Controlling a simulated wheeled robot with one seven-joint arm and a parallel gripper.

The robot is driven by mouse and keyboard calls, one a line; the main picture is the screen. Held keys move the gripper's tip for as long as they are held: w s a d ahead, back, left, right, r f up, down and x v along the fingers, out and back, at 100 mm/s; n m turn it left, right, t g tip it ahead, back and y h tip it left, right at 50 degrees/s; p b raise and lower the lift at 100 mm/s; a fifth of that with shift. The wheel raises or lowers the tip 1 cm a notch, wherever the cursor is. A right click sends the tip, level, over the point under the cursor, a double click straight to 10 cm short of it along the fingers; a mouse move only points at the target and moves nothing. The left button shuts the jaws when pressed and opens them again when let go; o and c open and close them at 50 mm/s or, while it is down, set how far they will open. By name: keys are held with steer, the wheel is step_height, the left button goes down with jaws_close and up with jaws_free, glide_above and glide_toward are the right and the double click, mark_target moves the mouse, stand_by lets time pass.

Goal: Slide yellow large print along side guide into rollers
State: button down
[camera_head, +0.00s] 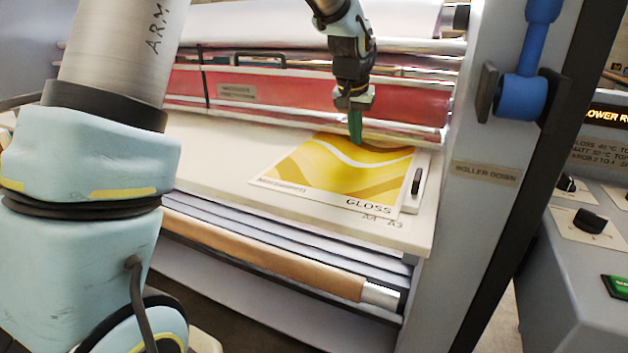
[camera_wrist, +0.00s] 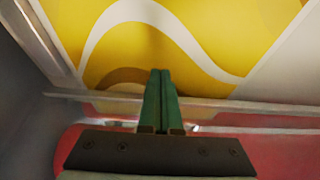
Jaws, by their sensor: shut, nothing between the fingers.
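The yellow large print (camera_head: 320,165) lies flat on the cream feed table (camera_head: 215,165), its far edge close to the silver rollers (camera_head: 290,120). Its near strip reads GLOSS. The side guide (camera_head: 413,190), a pale strip with a dark slot, runs along the print's right edge; whether they touch is unclear. My gripper (camera_head: 356,143) points down with green fingers shut and empty, tips at the print's far part. The wrist view shows my gripper (camera_wrist: 160,72) over the yellow print (camera_wrist: 185,30); contact is not certain. Whether the far edge is in the nip is hidden.
A red panel (camera_head: 300,90) stands behind the lower roller. A grey side post (camera_head: 480,190) with a blue lever (camera_head: 522,95) rises right of the table. The control console (camera_head: 590,230) is at far right. The table's left part is clear.

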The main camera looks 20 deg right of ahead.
step_height(320, 180, up, 5)
steer(key=p, duration=0.3)
stand_by(0.4)
